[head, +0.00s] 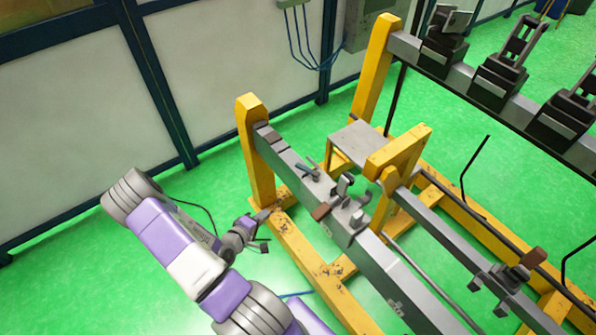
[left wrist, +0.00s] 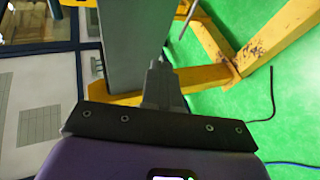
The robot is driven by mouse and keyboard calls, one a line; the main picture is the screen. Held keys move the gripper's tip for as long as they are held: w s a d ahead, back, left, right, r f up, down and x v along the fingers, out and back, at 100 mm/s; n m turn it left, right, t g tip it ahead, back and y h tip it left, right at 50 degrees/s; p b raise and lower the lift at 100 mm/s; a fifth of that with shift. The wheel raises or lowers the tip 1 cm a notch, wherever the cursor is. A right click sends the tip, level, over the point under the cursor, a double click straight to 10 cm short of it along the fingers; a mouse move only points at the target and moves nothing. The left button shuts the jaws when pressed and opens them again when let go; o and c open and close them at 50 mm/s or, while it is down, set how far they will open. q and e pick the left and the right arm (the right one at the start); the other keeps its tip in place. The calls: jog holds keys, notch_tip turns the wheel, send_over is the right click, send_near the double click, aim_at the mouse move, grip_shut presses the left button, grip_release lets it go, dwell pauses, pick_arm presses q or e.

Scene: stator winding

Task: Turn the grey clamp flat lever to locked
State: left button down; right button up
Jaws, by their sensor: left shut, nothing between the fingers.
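A grey clamp (head: 350,210) with a brown-tipped lever (head: 321,211) sits on the near grey beam (head: 385,265) in the head view. A small dark handle (head: 308,172) lies on the same beam, nearer its upper left end. I cannot tell for certain which of these is the flat lever. My left gripper (head: 258,238) is left of the beam, apart from the clamp and over the yellow frame's left edge. It is shut and empty. In the left wrist view, my left gripper (left wrist: 160,85) points towards a grey beam face (left wrist: 135,40). No clamp is recognisable there. My right gripper is not in view.
A yellow frame (head: 305,250) carries the beams. Another clamp (head: 510,275) with a red-brown handle stands on a second beam. Several black clamps (head: 500,75) stand on the far beam. Green floor (head: 225,185) lies open near the wall panels (head: 80,110).

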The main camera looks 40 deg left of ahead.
pick_arm(q)
jog(key=d+r+t+y, duration=0.1)
jog(key=d+r+t, duration=0.35)
jog(key=r, duration=0.55)
jog(key=b, duration=0.4)
send_near(300, 169)
jog(key=shift+n, duration=0.4)
jog(key=b+x, duration=0.1)
jog(key=x, duration=0.5)
jog(key=shift+w, duration=0.4)
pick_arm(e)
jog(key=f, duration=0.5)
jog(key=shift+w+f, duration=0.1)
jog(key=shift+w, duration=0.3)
